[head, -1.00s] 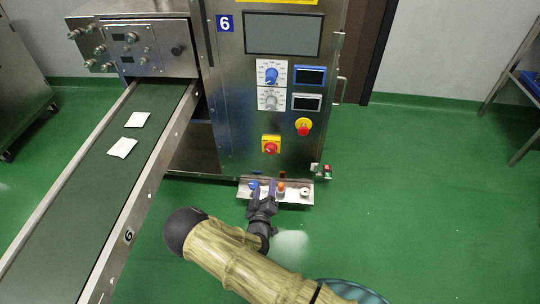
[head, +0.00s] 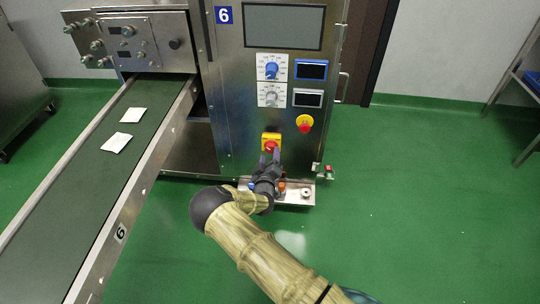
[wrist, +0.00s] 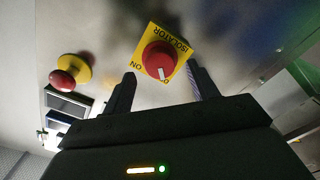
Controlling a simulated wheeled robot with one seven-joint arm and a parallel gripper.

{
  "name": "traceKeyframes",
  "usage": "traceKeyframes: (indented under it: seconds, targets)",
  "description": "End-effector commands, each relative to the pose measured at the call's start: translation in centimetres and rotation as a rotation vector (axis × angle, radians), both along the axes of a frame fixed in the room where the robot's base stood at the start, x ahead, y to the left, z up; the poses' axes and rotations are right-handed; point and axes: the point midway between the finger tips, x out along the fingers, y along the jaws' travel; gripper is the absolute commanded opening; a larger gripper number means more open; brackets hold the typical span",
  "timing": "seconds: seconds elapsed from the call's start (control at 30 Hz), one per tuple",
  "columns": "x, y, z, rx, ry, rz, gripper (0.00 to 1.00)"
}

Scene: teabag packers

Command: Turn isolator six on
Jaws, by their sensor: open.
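The isolator is a red rotary knob on a yellow plate (head: 271,138), low on the front of machine 6. The knob also shows in the wrist view (wrist: 157,58), with "ISOLATOR" and "ON" printed on the plate around it. The knob's white mark points to the plate's lower corner in that view, away from "ON". My gripper (head: 269,159) is open and empty, just below and in front of the isolator. In the wrist view my two fingers (wrist: 161,75) stand either side of the knob, apparently short of it. Contact cannot be told.
A red emergency stop on yellow (head: 305,123) is up and right of the isolator. Blue and white dials (head: 271,68) and small displays (head: 309,70) sit above. A metal tray (head: 296,200) with small items juts out below. A conveyor (head: 75,190) runs at left.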

Motion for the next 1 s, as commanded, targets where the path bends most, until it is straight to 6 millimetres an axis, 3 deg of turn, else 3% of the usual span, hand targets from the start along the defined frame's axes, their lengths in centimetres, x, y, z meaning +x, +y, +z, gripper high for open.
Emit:
traceKeyframes:
  seconds: [0.2, 0.53, 0.77, 1.0]
  targets:
    - [2.6, -0.1, -0.2, 0.000, 0.000, 0.000, 0.59]
    - [3.0, -0.1, 0.0, -0.001, 0.001, 0.001, 0.59]
    - [2.9, 0.1, 0.0, -0.001, 0.001, 0.002, 0.14]
    - [2.9, 0.1, 0.0, 0.008, 0.000, 0.003, 0.14]
